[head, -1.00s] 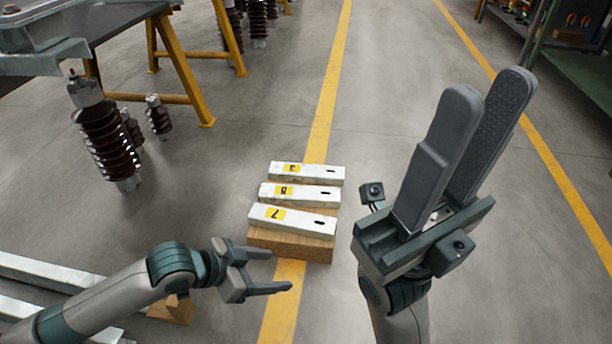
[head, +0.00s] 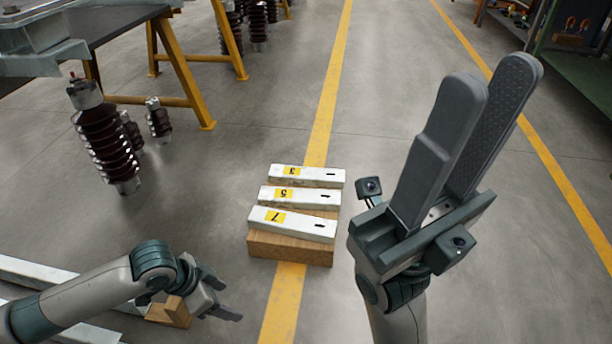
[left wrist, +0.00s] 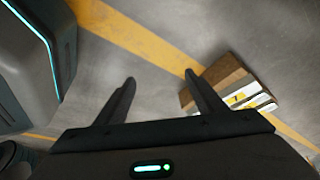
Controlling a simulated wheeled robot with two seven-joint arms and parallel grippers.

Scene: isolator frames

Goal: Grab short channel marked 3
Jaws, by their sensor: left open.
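The short channel marked 3 (head: 318,176) is a pale bar with a yellow label, the farthest of three lying side by side in the head view. The channel marked 5 (head: 318,197) lies in the middle and the channel marked 7 (head: 305,227) is nearest. My left gripper (head: 229,298) is open and empty, low and to the left of the channels, touching none. Its fingers (left wrist: 160,77) show spread in the left wrist view, with the channel marked 7 (left wrist: 248,99) to their right. My right gripper (head: 492,75) is raised at the right, its fingers apart and empty.
A wooden block (head: 290,248) supports the channels. Longer pale bars (head: 35,268) and another wooden piece (head: 172,311) lie at lower left. Brown insulators (head: 105,140) and a yellow-legged table (head: 185,75) stand at upper left.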

